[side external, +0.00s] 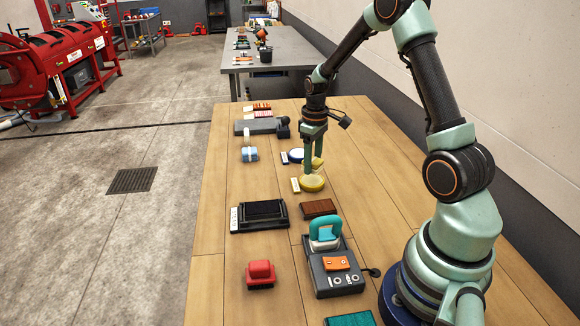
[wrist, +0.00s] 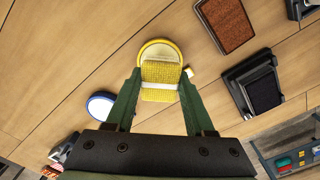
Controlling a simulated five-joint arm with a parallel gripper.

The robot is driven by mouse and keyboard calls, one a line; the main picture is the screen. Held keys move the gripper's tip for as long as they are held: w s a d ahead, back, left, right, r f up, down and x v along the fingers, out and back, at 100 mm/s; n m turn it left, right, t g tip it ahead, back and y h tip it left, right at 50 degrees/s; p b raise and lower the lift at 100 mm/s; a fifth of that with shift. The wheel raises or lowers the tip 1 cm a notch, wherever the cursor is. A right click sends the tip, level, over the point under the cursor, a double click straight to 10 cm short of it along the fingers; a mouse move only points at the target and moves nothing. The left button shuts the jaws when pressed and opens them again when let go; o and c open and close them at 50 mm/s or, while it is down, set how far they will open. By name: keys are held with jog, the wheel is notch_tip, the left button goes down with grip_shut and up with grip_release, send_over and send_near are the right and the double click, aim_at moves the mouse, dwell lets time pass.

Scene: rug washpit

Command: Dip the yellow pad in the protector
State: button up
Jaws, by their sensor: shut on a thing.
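My gripper (side external: 313,168) is shut on the yellow pad (side external: 318,162), a small block with a woven yellow face. In the wrist view the pad (wrist: 161,71) sits between my fingertips (wrist: 160,80), with a white band across it. It overlaps a round yellow-rimmed dish (side external: 313,184) with pale contents; this dish also shows in the wrist view (wrist: 158,43). In the side view the pad appears just above the dish's far side; I cannot tell whether they touch. A blue-rimmed dish (side external: 296,155) with white contents stands behind. The dish labels are unreadable, so which holds protector is unclear.
A brown pad tray (side external: 318,208) and a black tray (side external: 262,215) lie nearer the camera. The table's left strip is clear.

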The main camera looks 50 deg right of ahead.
aim_at(313, 160)
jog(key=shift+r, duration=1.85)
